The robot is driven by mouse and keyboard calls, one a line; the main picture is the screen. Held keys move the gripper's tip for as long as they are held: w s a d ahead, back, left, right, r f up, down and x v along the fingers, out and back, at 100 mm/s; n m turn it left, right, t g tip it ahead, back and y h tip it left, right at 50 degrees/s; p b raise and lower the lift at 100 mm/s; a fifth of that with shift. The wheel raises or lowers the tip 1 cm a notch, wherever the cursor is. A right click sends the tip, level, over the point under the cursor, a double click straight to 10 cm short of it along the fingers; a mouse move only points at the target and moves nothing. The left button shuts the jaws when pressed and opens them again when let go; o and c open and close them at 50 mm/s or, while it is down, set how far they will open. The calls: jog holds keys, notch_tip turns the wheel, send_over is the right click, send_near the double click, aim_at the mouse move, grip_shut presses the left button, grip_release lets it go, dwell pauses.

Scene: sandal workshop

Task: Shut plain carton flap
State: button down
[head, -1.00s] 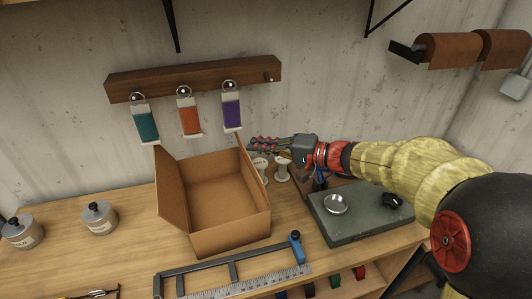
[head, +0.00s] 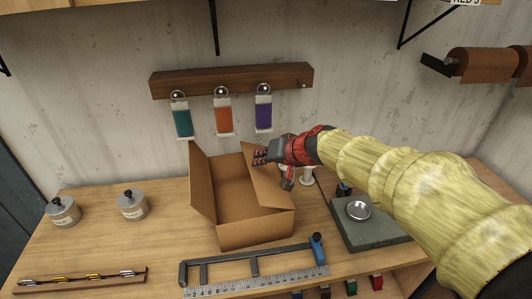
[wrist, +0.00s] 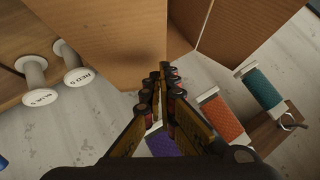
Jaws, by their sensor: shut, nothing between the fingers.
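The plain brown carton (head: 256,229) stands on the bench with its top open and its inside bare. Its left flap (head: 202,185) stands up and leans outward. Its right flap (head: 267,184) tilts inward over the right part of the opening. My gripper (head: 260,157) is shut and empty, at the far upper end of the right flap. In the wrist view the shut fingertips (wrist: 160,78) are against or very near brown carton board (wrist: 105,35); exact contact is unclear.
White spools (wrist: 75,65) stand beside the carton. A grey scale (head: 372,230) sits to the right, below my arm. A clamp-like frame with a ruler (head: 255,270) lies in front. Lidded tins (head: 132,204) stand left. Colour swatches (head: 223,115) hang from a wall rail behind.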

aim_at(250, 167)
jog(key=shift+s+a+f+h+p, duration=0.15)
jog(key=shift+s+a+h+p, duration=0.05)
jog(key=shift+a+h+p, duration=0.25)
jog(key=shift+s+a+f+n+h+p, duration=0.15)
jog(key=shift+a+f+n+h+p, duration=0.5)
jog(key=shift+f+n+h+p, duration=0.15)
jog(key=shift+s+a+f, duration=0.1)
jog(key=shift+a+f, duration=0.2)
jog(key=shift+f, duration=0.4)
jog(key=shift+s+a+f, duration=0.1)
jog(key=shift+a+f, duration=0.15)
jog(key=shift+f, duration=0.4)
jog(key=shift+r, duration=0.15)
jog(key=shift+r+p, duration=0.7)
